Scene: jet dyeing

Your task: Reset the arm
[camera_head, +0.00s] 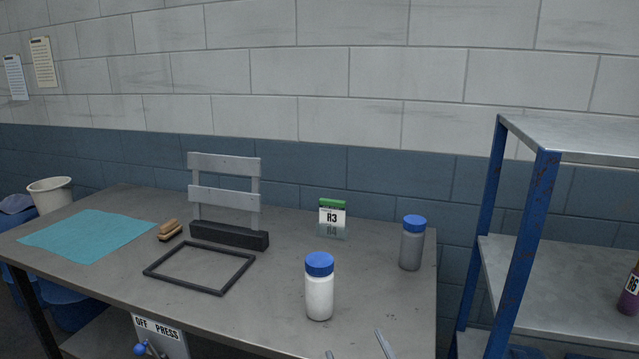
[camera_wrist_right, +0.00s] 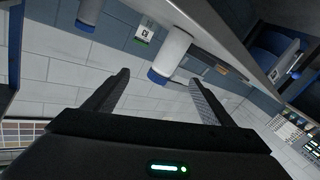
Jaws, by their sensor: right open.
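My right gripper (camera_head: 357,350) shows only as two fingertips at the bottom edge of the head view. They are spread apart with nothing between them. In the right wrist view the open gripper (camera_wrist_right: 160,77) points toward a white bottle with a blue cap (camera_wrist_right: 174,48), which appears beyond the fingers. In the head view this white bottle (camera_head: 319,294) stands upright on the table, in front of and left of the fingertips. The rest of my right arm is hidden in the head view. My left gripper is in neither view.
The grey table (camera_head: 270,290) also holds a grey blue-capped bottle (camera_head: 411,248), a green-topped card (camera_head: 332,218), a black frame (camera_head: 200,285), a metal stand (camera_head: 225,205), a brush (camera_head: 170,231) and a teal cloth (camera_head: 88,236). A blue-posted shelf (camera_head: 520,250) stands right.

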